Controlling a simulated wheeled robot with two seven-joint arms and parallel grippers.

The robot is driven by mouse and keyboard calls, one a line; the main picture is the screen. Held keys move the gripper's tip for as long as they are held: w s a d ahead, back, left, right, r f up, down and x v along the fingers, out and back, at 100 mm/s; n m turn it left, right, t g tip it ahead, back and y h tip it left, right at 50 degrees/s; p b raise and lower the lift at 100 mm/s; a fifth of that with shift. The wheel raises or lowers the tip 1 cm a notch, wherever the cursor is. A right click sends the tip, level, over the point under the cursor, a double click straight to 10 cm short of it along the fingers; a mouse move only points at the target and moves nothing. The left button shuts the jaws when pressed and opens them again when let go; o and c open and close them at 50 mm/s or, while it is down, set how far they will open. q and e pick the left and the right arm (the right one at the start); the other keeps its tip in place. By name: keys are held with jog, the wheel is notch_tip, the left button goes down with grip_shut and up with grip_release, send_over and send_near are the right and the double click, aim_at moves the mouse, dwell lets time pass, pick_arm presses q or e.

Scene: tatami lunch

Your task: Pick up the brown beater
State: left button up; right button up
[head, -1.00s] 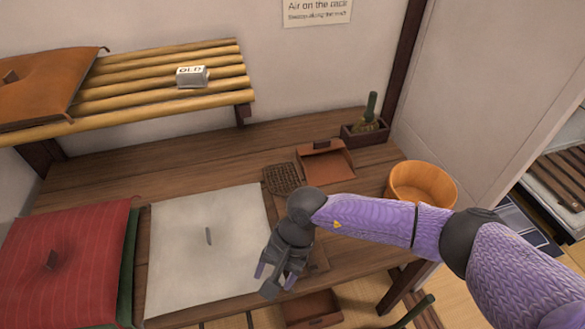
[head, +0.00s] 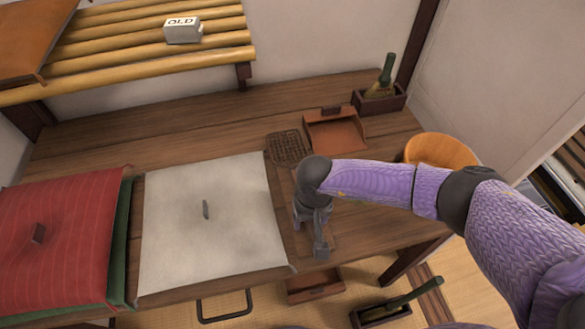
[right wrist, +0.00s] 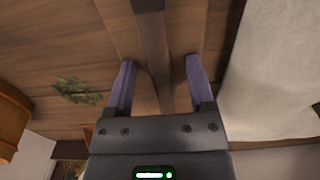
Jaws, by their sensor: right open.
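The brown beater (head: 287,147) lies on the low wooden table, its dark woven head showing in the head view between the pale cushion and the dustpan. The part nearer me is largely hidden by my right arm. My right gripper (head: 314,235) points down over the table to the right of the pale cushion. In the right wrist view the two purple fingers of my right gripper (right wrist: 158,75) are apart. A narrow dark strip (right wrist: 151,45), which looks like the beater's handle, runs between them; contact cannot be told. My left gripper is not seen.
A pale cushion (head: 208,240) and a red cushion (head: 70,215) lie to the left. A brown dustpan (head: 335,133), a boxed green-handled brush (head: 387,68) and a wooden bucket (head: 438,150) stand to the right. A slatted shelf (head: 150,45) is behind.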

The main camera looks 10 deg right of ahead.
jog(key=shift+r, duration=0.1)
grip_shut()
jog(key=shift+r, duration=0.1)
